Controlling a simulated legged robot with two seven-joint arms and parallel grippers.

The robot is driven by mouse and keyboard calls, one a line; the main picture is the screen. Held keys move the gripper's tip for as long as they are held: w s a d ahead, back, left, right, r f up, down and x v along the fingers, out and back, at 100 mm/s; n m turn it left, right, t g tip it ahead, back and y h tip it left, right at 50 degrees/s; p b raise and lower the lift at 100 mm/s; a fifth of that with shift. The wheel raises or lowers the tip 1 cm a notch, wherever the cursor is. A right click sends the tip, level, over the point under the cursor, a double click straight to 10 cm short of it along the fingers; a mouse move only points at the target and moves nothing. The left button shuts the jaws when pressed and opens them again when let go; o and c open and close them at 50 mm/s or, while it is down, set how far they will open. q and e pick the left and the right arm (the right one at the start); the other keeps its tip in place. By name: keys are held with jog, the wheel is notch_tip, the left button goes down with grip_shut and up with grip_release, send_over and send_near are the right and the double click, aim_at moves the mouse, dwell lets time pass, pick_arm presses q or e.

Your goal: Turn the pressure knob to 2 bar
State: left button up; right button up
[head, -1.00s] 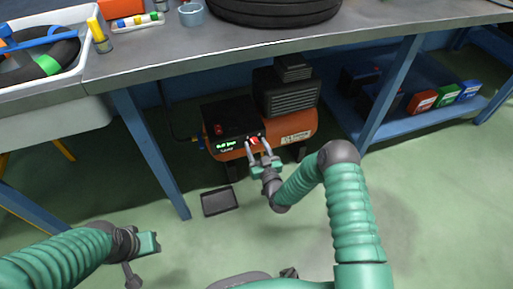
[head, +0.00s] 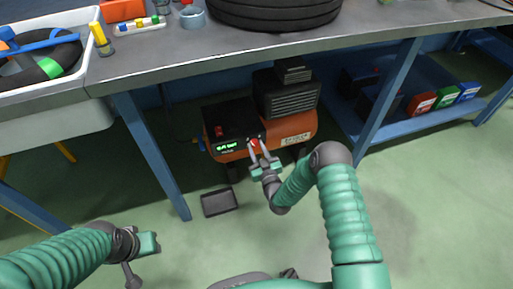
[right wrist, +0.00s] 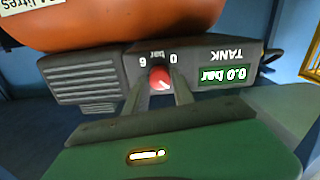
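The compressor (head: 293,127) stands under the bench, with an orange tank and a black control box. Its red pressure knob (head: 255,142) also shows in the right wrist view (right wrist: 160,77), below a scale marked 0, bar and 6. The TANK display (right wrist: 225,75) reads 0.0 bar, upside down in that view. My right gripper (head: 259,149) is at the knob, one finger on each side, the fingers apart; I cannot tell whether they touch it. My left gripper (head: 149,243) is low at the left, away from the compressor; its finger gap is unclear.
The bench top (head: 240,51) overhangs the compressor, and a blue leg (head: 151,155) stands to its left. A dark tray (head: 219,202) lies on the floor nearby. Coloured boxes (head: 445,97) sit on the shelf at right.

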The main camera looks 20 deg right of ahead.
jog(key=o, duration=0.4)
jog(key=shift+s, duration=0.25)
jog(key=s+p, duration=0.2)
jog(key=s, duration=0.3)
jog(key=s+p, duration=0.2)
jog(key=s, duration=0.4)
jog(key=s+p, duration=0.2)
jog(key=s, duration=0.3)
jog(key=shift+s+d+f+p, duration=0.1)
jog(key=shift+s+d+p, duration=0.05)
jog(key=shift+d+p, duration=0.2)
